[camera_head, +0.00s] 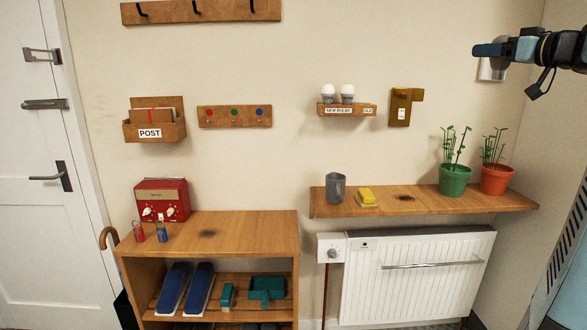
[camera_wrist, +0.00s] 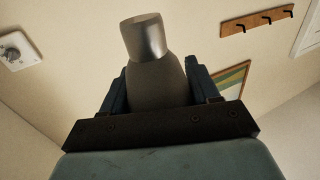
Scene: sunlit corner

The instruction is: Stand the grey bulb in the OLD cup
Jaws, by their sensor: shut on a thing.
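A small wooden wall shelf (camera_head: 327,109) carries two white bulbs (camera_head: 347,93) above a NEW BULBS label. Its right end, the OLD cup (camera_head: 369,110), bears the OLD label; no bulb shows above it, and its inside is hidden. My gripper (camera_head: 478,50) is at the upper right in the head view, right of and higher than the shelf. In the wrist view my gripper (camera_wrist: 160,82) is shut on the grey bulb (camera_wrist: 157,82), with its silvery metal cap pointing away from the jaws. The bulb cannot be made out in the head view.
A brown wall box (camera_head: 400,107) hangs right of the shelf. A pale wall plate (camera_head: 492,69) is just behind my gripper. Below, a wooden ledge (camera_head: 427,201) holds a grey mug (camera_head: 335,187), a yellow sponge (camera_head: 367,197) and two potted plants (camera_head: 454,180). The wall above the bulbs is clear.

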